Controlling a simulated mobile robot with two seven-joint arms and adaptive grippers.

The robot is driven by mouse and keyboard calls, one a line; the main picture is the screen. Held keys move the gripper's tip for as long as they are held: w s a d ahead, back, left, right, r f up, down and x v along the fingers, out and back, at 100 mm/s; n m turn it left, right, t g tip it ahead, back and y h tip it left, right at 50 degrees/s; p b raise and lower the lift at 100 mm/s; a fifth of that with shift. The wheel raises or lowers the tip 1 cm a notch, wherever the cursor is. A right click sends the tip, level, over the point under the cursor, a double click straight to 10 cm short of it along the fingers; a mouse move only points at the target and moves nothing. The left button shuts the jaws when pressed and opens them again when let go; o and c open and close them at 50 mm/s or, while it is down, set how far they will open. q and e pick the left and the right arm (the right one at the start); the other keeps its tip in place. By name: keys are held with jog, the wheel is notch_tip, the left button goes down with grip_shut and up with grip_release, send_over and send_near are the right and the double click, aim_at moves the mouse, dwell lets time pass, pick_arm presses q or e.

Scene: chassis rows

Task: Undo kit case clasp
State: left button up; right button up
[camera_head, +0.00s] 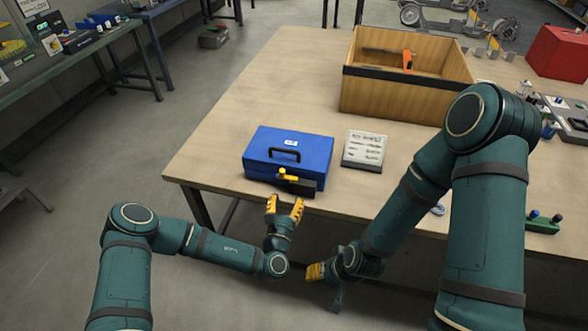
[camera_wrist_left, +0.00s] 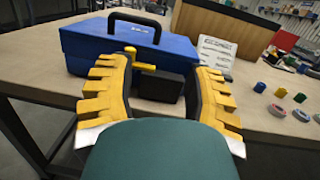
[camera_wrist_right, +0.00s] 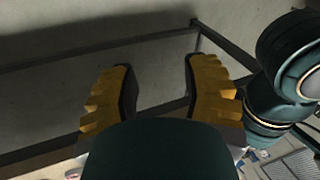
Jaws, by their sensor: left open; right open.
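The blue kit case (camera_head: 287,152) stands closed near the table's front left corner, its black handle (camera_head: 285,154) on top. A yellow clasp lever (camera_head: 288,175) and a dark block (camera_head: 300,186) are on its front. In the left wrist view the case (camera_wrist_left: 90,42), clasp (camera_wrist_left: 140,60) and dark block (camera_wrist_left: 160,86) lie ahead between the fingers. My left gripper (camera_head: 285,205) is open and empty, just in front of the case and apart from the clasp. My right gripper (camera_wrist_right: 158,85) is open and empty, low in front of the table edge, over the floor.
A white card with writing (camera_head: 365,149) lies right of the case. A wooden crate (camera_head: 400,95) with an orange-handled item (camera_head: 406,59) stands behind. A red box (camera_head: 560,52) is at the far right. Bare tabletop (camera_head: 250,95) lies left of the crate.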

aim_at(282, 173)
pick_arm(q)
jog(key=w+f+y, duration=0.1)
jog(key=w, duration=0.4)
jog(key=w+f+n+y+b, duration=0.1)
jog(key=w, duration=0.3)
jog(key=w+f+y+b, duration=0.1)
jog(key=w, duration=0.4)
jog(key=shift+w+a+f+g+y, duration=0.1)
jog(key=shift+w+a+g+y, duration=0.2)
jog(key=shift+w+a+y, duration=0.1)
pick_arm(e)
jog(key=shift+s+d+f+g, duration=0.15)
jog(key=shift+s+f, duration=0.15)
jog(key=shift+f, duration=0.2)
jog(key=shift+s+d+f+g, duration=0.15)
jog(key=shift+s+f, duration=0.15)
jog(key=shift+f, duration=0.2)
pick_arm(q)
jog(key=shift+o, duration=0.2)
jog(key=shift+s, duration=0.1)
grip_shut()
